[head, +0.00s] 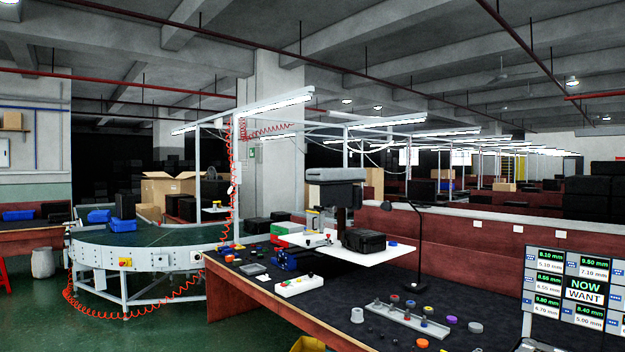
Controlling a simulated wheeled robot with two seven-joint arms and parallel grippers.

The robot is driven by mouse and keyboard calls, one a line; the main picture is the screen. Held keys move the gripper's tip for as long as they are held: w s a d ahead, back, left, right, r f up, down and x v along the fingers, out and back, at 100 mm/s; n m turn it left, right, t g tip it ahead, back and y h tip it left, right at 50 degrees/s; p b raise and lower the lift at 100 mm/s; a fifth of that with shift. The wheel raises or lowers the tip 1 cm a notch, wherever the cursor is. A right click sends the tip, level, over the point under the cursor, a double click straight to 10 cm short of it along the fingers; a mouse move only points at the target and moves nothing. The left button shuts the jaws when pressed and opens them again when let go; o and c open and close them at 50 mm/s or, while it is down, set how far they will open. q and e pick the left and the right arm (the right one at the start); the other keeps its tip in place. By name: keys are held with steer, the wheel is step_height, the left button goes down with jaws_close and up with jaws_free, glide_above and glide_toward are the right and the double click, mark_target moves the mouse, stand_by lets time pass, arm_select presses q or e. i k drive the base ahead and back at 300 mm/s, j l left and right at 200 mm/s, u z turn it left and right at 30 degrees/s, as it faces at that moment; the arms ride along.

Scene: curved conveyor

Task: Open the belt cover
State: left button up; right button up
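The curved conveyor (150,261) stands at the left, with a pale grey side wall and a dark green belt (165,236). A yellow box with a red button (125,262) is on its outer side wall. I cannot make out a separate belt cover or whether one is open or shut. Neither of my grippers shows in the head view.
Blue bins (122,225) sit on the conveyor. A red coiled cable (90,311) hangs below the conveyor.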

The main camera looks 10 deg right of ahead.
mark_target(335, 174)
steer(key=i+j+u, duration=0.3)
steer(key=i, duration=0.5)
steer(key=i+l+u, duration=0.1)
steer(key=i+u, duration=0.2)
steer(key=i, duration=0.45)
steer(key=i+l+u, duration=0.25)
steer(key=i, duration=0.6)
steer(key=i+z, duration=0.2)
steer(key=i, duration=0.35)
steer(key=i+j+z, duration=0.2)
steer(key=i, duration=0.35)
steer(key=i+j+z, duration=0.2)
steer(key=i, duration=0.35)
